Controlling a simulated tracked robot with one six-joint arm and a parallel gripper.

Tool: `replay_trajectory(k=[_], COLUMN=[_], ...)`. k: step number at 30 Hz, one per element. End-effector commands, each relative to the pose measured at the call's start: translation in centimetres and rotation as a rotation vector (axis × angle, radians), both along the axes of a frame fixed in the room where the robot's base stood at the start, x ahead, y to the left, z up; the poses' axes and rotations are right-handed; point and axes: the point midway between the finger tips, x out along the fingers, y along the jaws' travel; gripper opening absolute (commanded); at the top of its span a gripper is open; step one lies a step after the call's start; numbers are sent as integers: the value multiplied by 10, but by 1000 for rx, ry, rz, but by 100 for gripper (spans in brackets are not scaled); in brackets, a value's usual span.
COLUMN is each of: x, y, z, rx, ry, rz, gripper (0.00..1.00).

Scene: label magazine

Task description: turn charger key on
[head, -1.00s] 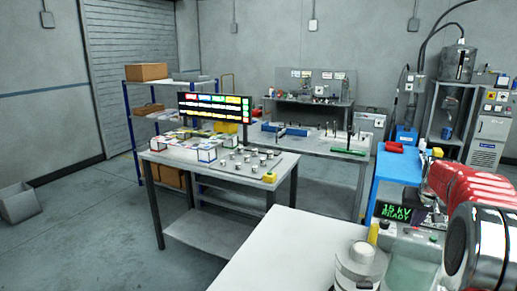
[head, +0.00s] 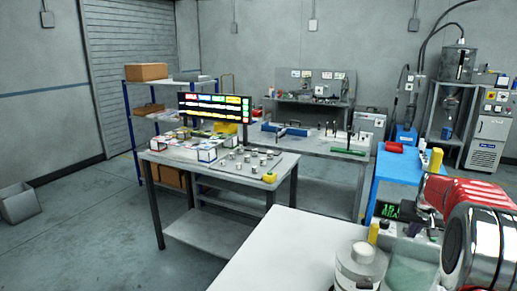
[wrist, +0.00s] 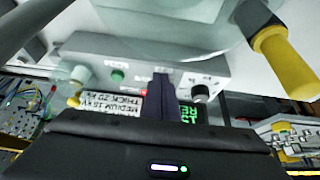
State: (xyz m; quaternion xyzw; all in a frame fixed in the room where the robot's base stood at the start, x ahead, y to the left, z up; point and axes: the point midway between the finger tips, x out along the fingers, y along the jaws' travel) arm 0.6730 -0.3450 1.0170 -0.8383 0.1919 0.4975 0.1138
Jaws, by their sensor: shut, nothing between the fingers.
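The charger is a grey control box (wrist: 140,60) with a green button (wrist: 117,76), a pale knob (wrist: 78,74) and a black round knob (wrist: 200,93) on its panel. I cannot tell which control is the key; my fingers hide the panel's middle. My gripper (wrist: 163,76) is shut and empty, its dark fingertips in front of the panel between the green button and the black knob. I cannot tell whether they touch it. In the head view my gripper (head: 410,213) partly covers the green-lettered display (head: 390,211), which shows 15.
A yellow handle (wrist: 288,62) sticks out close to the right of the panel in the wrist view. A white-lidded pot (head: 361,262) stands at the white bench's (head: 290,250) right end. The bench left of it is clear. A blue table (head: 395,168) stands behind.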

Motion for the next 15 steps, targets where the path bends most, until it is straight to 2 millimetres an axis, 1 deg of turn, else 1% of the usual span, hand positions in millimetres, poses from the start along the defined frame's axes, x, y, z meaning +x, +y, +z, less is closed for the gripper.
replay_trajectory(k=[15], x=[5], y=[-1], z=[0], rx=[0], ry=[0], rz=[0], gripper=[0])
